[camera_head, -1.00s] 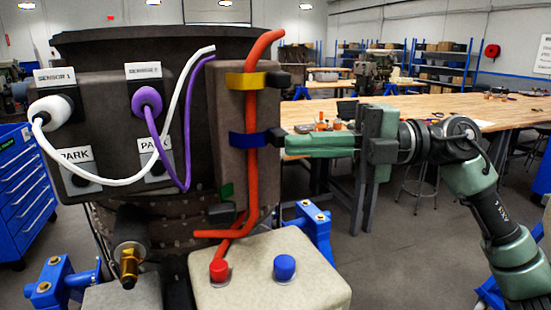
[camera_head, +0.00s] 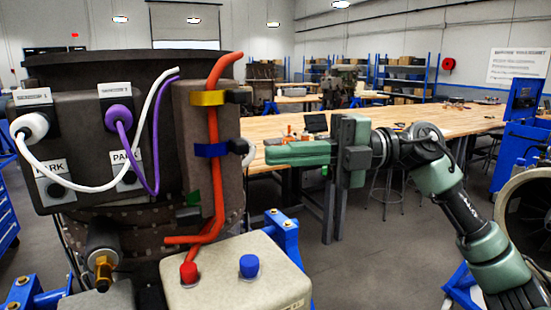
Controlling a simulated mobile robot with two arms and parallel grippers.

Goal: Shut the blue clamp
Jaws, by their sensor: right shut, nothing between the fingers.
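The blue clamp (camera_head: 211,150) is a band across the front of the orange hose (camera_head: 214,120) on the dark turbine stand's upright block. A dark latch piece (camera_head: 238,146) sits at its right end; I cannot tell whether it is fully closed. My right gripper (camera_head: 270,153) is shut and empty. Its green fingers point left at about the height of the blue clamp, a short gap to its right in the picture. My left gripper is not in view.
A yellow clamp (camera_head: 208,98) crosses the hose above, and a green clamp (camera_head: 194,199) is lower down. A pale box (camera_head: 225,280) with red and blue caps stands below. White and purple cables hang at the left. A wooden workbench (camera_head: 420,128) is behind my right arm.

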